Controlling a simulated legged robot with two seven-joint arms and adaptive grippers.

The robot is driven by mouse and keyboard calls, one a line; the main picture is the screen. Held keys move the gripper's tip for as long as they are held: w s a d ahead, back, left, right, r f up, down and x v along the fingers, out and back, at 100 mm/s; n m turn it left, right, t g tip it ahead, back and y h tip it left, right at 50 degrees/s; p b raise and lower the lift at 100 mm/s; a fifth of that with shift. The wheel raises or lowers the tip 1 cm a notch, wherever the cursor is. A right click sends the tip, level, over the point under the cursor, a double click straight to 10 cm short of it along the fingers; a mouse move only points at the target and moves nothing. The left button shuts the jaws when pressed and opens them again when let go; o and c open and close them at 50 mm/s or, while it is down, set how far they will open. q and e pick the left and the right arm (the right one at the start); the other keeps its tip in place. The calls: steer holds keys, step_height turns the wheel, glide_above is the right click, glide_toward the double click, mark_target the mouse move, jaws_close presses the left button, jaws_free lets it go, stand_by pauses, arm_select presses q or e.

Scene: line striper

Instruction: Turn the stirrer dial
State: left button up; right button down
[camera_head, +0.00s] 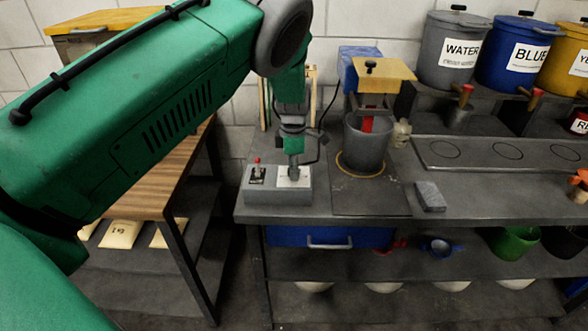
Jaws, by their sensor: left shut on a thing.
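A grey control box (277,196) sits at the front left corner of the workbench. My left gripper (293,166) points straight down onto the white plate and is shut; the dial there is hidden by the fingers. The stirrer (375,75) stands to the right, with a blue motor housing and a wooden block above a dark grey pot (366,148). A red part shows inside the pot. My right gripper is not in view.
Containers labelled WATER (447,55) and BLUE (515,58) stand on a raised shelf at the back right. A grey block (430,196) lies on the workbench (375,203) near its front. A wooden table (160,180) stands left, with a gap between them.

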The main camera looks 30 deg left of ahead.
arm_select(q)
steer(key=n, duration=0.4)
steer(key=shift+w+r+n, duration=0.25)
steer(key=shift+n, duration=1.55)
steer(key=o, duration=1.1)
steer(key=shift+f, duration=0.15)
